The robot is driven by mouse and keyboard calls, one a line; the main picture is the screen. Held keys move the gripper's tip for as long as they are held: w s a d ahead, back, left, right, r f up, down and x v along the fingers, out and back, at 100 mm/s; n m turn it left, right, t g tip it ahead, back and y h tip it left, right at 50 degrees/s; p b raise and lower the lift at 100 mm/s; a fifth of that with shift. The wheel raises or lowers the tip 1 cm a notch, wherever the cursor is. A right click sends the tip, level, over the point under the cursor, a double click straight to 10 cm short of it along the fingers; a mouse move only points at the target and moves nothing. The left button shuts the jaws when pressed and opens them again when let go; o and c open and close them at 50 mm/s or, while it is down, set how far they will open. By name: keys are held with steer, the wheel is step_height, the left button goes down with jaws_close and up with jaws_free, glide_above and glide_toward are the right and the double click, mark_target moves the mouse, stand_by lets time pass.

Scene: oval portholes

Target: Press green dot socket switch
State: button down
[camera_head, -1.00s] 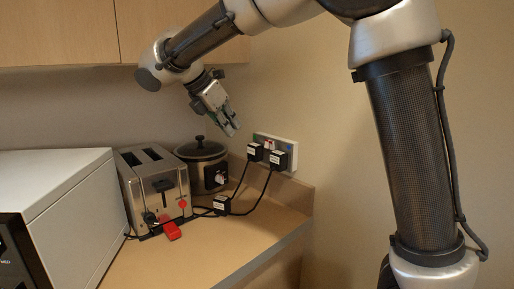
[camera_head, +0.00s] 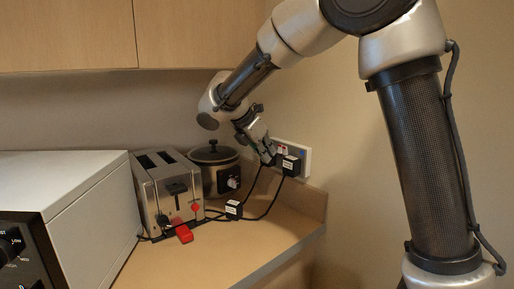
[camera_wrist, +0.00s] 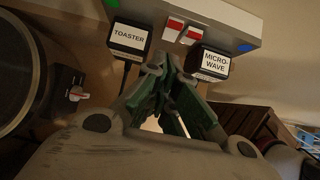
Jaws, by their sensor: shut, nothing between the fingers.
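The socket panel (camera_wrist: 215,22) is on the wall, with a green dot (camera_wrist: 113,3) at its left end and a blue dot (camera_wrist: 246,47) at its right end. Two red-and-white switches, the left one (camera_wrist: 173,28) and the right one (camera_wrist: 193,35), sit between a black plug labelled TOASTER (camera_wrist: 128,40) and one labelled MICROWAVE (camera_wrist: 214,64). My gripper (camera_wrist: 164,62) is shut and empty, its tips below the switches in the wrist view. In the head view my gripper (camera_head: 268,159) is at the panel's left part and hides the left plug. Contact cannot be told.
A slow cooker (camera_head: 216,176) and a steel toaster (camera_head: 165,195) stand left of the panel on the counter (camera_head: 225,250). A white-topped appliance (camera_head: 85,200) is at the far left. Black cables and a small labelled black block (camera_head: 234,209) lie between.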

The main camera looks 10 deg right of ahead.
steer(key=shift+w+d+f, duration=0.1)
steer(key=shift+w+d, duration=0.3)
steer(key=shift+d, duration=0.25)
steer(key=shift+w+d+f+h, duration=0.15)
steer(key=shift+d+h, duration=0.1)
steer(key=shift+h, duration=0.15)
steer(key=shift+r, duration=0.85)
steer(key=shift+a, duration=0.1)
